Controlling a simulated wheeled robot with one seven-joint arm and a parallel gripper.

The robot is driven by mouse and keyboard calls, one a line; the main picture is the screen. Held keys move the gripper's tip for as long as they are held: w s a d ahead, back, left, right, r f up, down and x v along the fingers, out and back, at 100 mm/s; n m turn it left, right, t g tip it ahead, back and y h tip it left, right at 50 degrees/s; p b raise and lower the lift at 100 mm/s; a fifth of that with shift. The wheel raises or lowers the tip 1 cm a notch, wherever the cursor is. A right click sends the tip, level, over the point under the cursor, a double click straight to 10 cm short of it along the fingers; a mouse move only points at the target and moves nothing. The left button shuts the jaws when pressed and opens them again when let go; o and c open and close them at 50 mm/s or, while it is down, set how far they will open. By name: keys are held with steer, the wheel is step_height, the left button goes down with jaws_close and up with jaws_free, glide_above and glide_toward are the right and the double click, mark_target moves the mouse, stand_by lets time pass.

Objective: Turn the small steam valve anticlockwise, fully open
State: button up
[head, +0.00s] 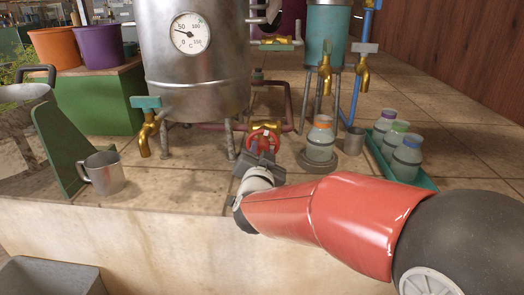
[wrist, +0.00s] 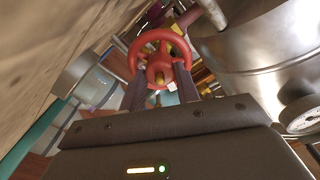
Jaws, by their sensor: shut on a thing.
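The small steam valve has a red round handwheel (head: 263,138) on a red pipe in front of the steel still. In the wrist view the handwheel (wrist: 160,58) faces me, with spokes and a yellowish centre. My gripper (head: 258,160) is at the wheel from the near side. In the wrist view the two dark fingers of my gripper (wrist: 160,92) reach the lower part of the wheel and are shut on it. The exact contact of the fingertips is partly hidden by the wheel. How far the valve is turned cannot be told.
The steel still (head: 195,65) with its dial stands behind. A jar with an orange cap (head: 320,140) is close on the right, beside a small metal cup (head: 354,141) and a teal tray (head: 428,184) of jars. A metal mug (head: 104,173) stands at left.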

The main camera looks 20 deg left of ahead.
steer(key=shift+a+f, duration=0.1)
steer(key=shift+f, duration=0.05)
stand_by(0.4)
steer(key=o, duration=1)
steer(key=shift+c, duration=0.2)
steer(key=shift+v, duration=3.95)
